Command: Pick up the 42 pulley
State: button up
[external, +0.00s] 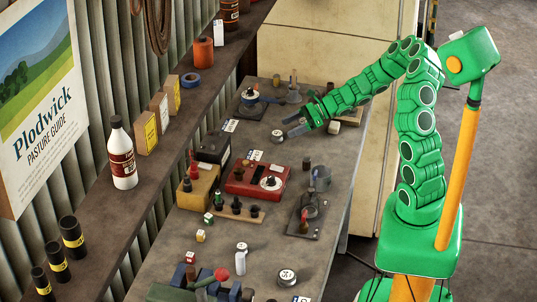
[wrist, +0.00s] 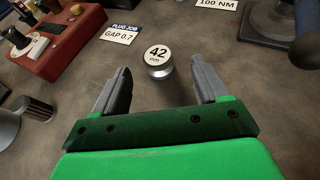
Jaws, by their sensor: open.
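The 42 pulley (wrist: 158,57) is a small silver cylinder with a pale top marked "42 mm". It stands upright on the grey bench in the wrist view, a little beyond my fingertips and about midway between them. In the external view the pulley (external: 277,135) sits on the bench just left of my gripper (external: 292,127). My gripper (wrist: 163,80) is open and empty, with one grey finger on each side of the space in front of the pulley. The fingers do not appear to touch it.
A "GAP 0.7" card (wrist: 120,34) lies left of the pulley, and a "100 NM" card (wrist: 217,4) lies beyond it. A red box (external: 258,180) with a dial stands nearby. A dark stand (wrist: 284,20) is at upper right. Bare bench surrounds the pulley.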

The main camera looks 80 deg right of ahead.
aim_at(277, 133)
jog(key=shift+x, duration=1.95)
jog(key=shift+s+a, duration=0.1)
jog(key=shift+a, duration=0.05)
jog(key=c, duration=1.2)
jog(key=shift+r, duration=0.15)
